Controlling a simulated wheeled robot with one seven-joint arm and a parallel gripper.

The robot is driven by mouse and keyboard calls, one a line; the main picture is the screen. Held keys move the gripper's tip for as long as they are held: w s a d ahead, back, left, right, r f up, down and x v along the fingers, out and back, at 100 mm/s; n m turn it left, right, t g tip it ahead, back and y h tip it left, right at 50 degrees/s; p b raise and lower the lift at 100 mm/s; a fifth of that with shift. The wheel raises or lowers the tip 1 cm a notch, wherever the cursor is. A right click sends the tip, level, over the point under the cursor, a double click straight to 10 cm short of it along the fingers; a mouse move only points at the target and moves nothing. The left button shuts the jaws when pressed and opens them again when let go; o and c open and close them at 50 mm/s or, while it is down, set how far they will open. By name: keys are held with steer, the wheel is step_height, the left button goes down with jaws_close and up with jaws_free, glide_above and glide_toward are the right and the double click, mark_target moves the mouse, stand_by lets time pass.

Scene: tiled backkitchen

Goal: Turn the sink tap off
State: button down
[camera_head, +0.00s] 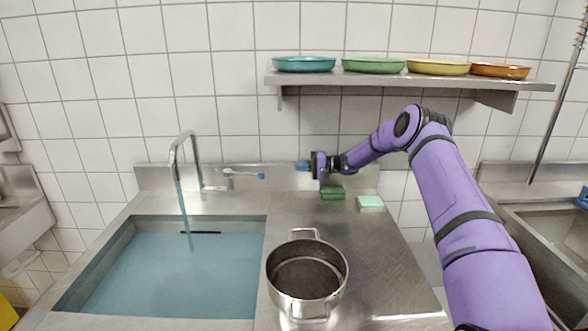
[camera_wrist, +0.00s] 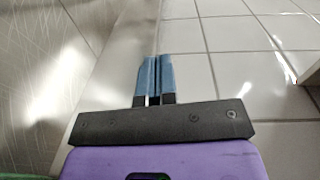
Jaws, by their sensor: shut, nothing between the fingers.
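The sink tap (camera_head: 186,160) stands behind the left side of the steel counter. Its curved spout points down over the basin, and a blue stream of water (camera_head: 181,198) runs from it. The tap's lever handle (camera_head: 245,175), with a blue tip, sticks out to the right of the tap's base. My gripper (camera_head: 299,165) is to the right of the lever tip, apart from it, near the back splash. In the wrist view my gripper's blue fingers (camera_wrist: 154,78) are shut together with nothing between them. The tap does not show in the wrist view.
The sink basin (camera_head: 128,222) holds blue water. A steel pot (camera_head: 307,275) stands on the counter right of it. A dark green block (camera_head: 332,192) and a light green sponge (camera_head: 370,202) lie near my gripper. A shelf (camera_head: 400,80) with several coloured dishes hangs above.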

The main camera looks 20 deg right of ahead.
steer(key=w+a, duration=0.1)
steer(key=a, duration=1)
steer(key=shift+f, duration=0.45)
steer(key=shift+a, duration=0.1)
steer(key=shift+s, duration=0.1)
